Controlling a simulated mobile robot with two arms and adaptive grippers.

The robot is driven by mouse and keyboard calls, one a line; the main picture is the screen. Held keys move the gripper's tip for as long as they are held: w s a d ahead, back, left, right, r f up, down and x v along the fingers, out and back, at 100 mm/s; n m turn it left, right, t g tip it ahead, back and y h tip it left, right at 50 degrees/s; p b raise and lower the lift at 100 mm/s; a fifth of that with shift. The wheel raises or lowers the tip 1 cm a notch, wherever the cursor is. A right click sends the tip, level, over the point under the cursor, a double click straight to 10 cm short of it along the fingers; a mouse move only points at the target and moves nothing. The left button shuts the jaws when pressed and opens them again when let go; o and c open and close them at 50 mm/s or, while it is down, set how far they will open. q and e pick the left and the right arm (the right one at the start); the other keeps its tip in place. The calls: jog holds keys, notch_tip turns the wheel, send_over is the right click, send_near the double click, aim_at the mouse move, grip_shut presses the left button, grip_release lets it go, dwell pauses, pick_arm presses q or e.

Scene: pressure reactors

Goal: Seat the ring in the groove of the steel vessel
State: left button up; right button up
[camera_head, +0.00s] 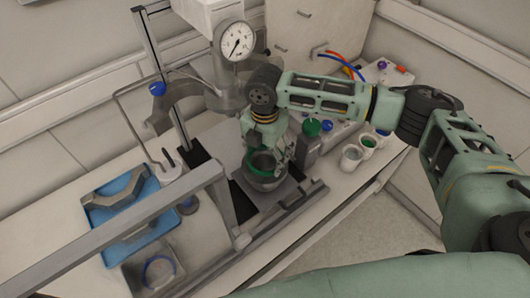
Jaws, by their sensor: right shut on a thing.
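The steel vessel (265,184) stands on a dark plate in the middle of the bench, below the pressure-gauge head. A green ring (253,169) shows at the vessel's mouth. My right gripper (271,158) comes down from above, right over the mouth, and is shut on the green ring. Its fingers hide part of the ring and the rim. I cannot tell whether the ring lies in the groove or just above it. My left gripper is out of view.
A head with a dial gauge (236,42) rises behind the vessel. A blue tray (158,232) with grey clamp parts and a grey bin holding a blue ring (159,272) are at left. White cups (351,157) stand at right. A grey rail (130,232) crosses the front left.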

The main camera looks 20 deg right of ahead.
jog(key=shift+p, duration=0.4)
jog(key=shift+f, duration=0.2)
dwell(1.0)
jog(key=o, duration=1)
notch_tip(320, 180, up, 12)
jog(key=shift+f, duration=0.1)
dwell(0.6)
